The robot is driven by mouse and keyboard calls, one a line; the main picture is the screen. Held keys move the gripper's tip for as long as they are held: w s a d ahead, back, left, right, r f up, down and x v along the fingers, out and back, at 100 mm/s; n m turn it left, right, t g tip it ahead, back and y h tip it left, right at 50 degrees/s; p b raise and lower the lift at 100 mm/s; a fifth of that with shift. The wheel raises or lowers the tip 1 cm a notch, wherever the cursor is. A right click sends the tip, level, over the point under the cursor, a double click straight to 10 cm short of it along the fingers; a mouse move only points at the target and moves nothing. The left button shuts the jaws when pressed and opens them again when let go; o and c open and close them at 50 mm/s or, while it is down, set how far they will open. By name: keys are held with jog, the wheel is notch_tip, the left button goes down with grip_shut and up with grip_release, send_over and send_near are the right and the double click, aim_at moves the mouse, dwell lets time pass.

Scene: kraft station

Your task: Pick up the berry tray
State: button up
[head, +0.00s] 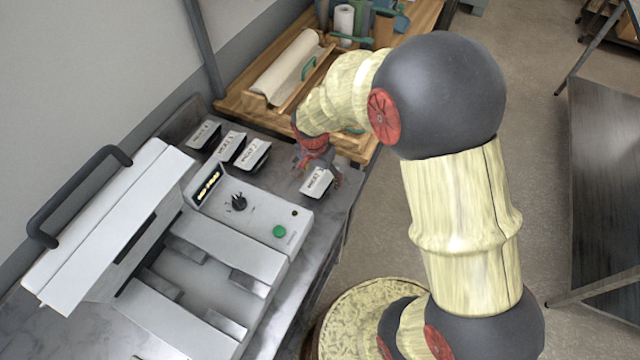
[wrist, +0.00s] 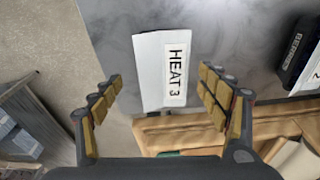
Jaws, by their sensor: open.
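A dark tray side reading "BERRIES" (wrist: 296,46) shows at the right edge of the wrist view, beside a white lid ending in "2". It appears to be the black tray with a white lid (head: 253,154) on the metal counter in the head view. My gripper (head: 318,178) is open and empty, to the right of that tray. In the wrist view its fingers (wrist: 160,100) stand apart on either side of a white-lidded tray labelled "HEAT 3" (wrist: 160,70), which also shows under the gripper in the head view (head: 317,184). No contact is visible.
Two more lidded trays (head: 203,135) (head: 230,147) stand left of the berry tray. A grey sealing machine (head: 230,235) with an open lid fills the counter's front. A wooden board (head: 240,103) with a paper roll (head: 287,67) lies behind.

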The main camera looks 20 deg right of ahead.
aim_at(320, 180)
jog(key=f, duration=0.2)
jog(key=w+f, duration=0.1)
jog(key=f, duration=0.1)
jog(key=shift+d+f+b, duration=0.1)
jog(key=shift+d+b, duration=0.15)
jog(key=shift+b, duration=0.05)
jog(key=shift+c, duration=1)
jog(key=c, duration=1.1)
jog(key=shift+c, duration=0.2)
